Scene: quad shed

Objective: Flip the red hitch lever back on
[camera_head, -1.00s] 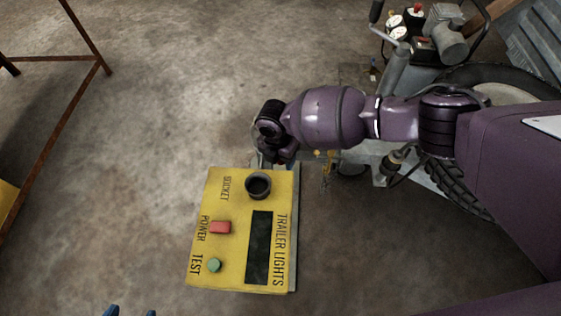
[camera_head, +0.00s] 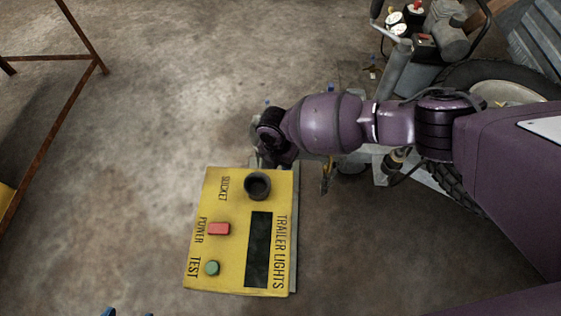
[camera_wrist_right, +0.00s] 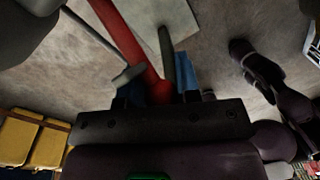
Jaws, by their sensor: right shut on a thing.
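The red hitch lever (camera_wrist_right: 125,35) is a long red bar in the right wrist view, running from the top down to my right gripper (camera_wrist_right: 160,88). The gripper's blue fingertips are on either side of its near end, and the gripper is shut on it. In the head view my right gripper (camera_head: 272,156) is just above the yellow panel, and its fingers and the lever are hidden under my wrist. Two blue tips of my left gripper (camera_head: 129,313) show at the bottom edge, apart, with nothing seen between them.
A compressor (camera_head: 445,35) and a tyre (camera_head: 500,78) are at upper right. A rusty frame (camera_head: 55,115) stands at left; the floor between is clear.

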